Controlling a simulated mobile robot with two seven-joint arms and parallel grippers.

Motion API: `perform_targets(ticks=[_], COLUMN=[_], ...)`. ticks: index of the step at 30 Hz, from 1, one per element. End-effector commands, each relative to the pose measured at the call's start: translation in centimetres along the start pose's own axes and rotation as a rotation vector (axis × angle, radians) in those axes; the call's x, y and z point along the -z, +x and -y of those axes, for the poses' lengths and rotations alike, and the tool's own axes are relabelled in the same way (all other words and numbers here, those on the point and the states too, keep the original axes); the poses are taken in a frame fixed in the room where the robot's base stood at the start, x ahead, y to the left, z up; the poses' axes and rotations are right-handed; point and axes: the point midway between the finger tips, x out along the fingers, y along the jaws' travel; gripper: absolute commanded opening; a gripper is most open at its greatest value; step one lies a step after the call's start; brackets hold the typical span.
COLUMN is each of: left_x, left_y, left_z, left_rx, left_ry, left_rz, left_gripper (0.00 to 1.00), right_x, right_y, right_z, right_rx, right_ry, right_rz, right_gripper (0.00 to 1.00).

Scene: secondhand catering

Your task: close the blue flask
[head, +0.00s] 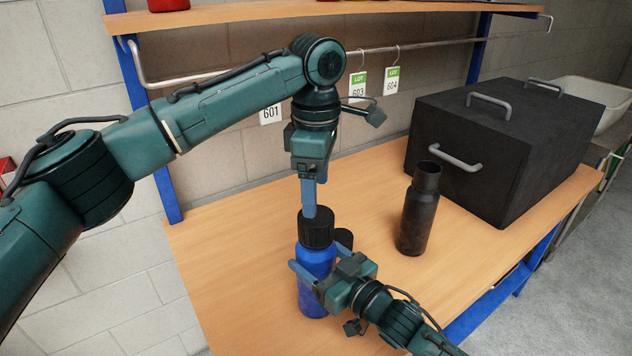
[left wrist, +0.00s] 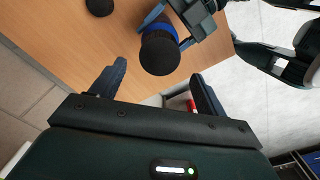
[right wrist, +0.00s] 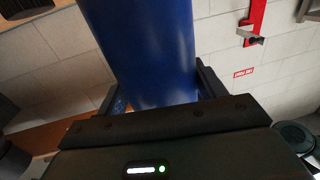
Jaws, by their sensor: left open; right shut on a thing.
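The blue flask (head: 316,262) stands upright on the wooden table, with a black ribbed cap (head: 317,229) on its top. The cap also shows in the left wrist view (left wrist: 160,53), just beyond my left fingertips. My left gripper (head: 309,208) points down over the cap, open; I cannot tell whether a finger touches it. My right gripper (head: 308,278) is shut on the flask's body from the front right. In the right wrist view the blue body (right wrist: 145,45) fills the space between the fingers. How far the cap is screwed on cannot be seen.
A small black round object (head: 344,239) stands right behind the flask. A dark open-necked bottle (head: 419,210) stands to the right. A large black box with handles (head: 500,140) fills the back right. Tags hang from a rail (head: 430,47) behind. The table's left part is clear.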

Motion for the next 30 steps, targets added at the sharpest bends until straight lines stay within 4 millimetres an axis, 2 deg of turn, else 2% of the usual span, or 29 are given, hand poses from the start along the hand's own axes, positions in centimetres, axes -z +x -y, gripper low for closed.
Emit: perform_targets(ticks=[10,14,24,30], left_x=[0.0,0.0,0.0,0.0], left_y=[0.0,0.6,5.6,7.6], left_z=[0.0,0.0,0.0,0.0], left_rx=[0.0,0.0,0.001,0.0], left_ry=[-0.015,-0.015,-0.013,-0.014], left_rz=[0.0,0.0,-0.001,0.0], left_gripper=[0.75,0.75,0.75,0.75], right_x=[0.0,0.0,0.0,0.0], right_y=[0.0,0.0,0.0,0.0], right_z=[0.0,0.0,0.0,0.0], right_rx=[0.001,0.0,0.001,0.0], right_ry=[0.001,0.001,0.001,0.001], right_rz=[0.0,0.0,0.0,0.0], right_gripper=[0.06,0.06,0.06,0.06])
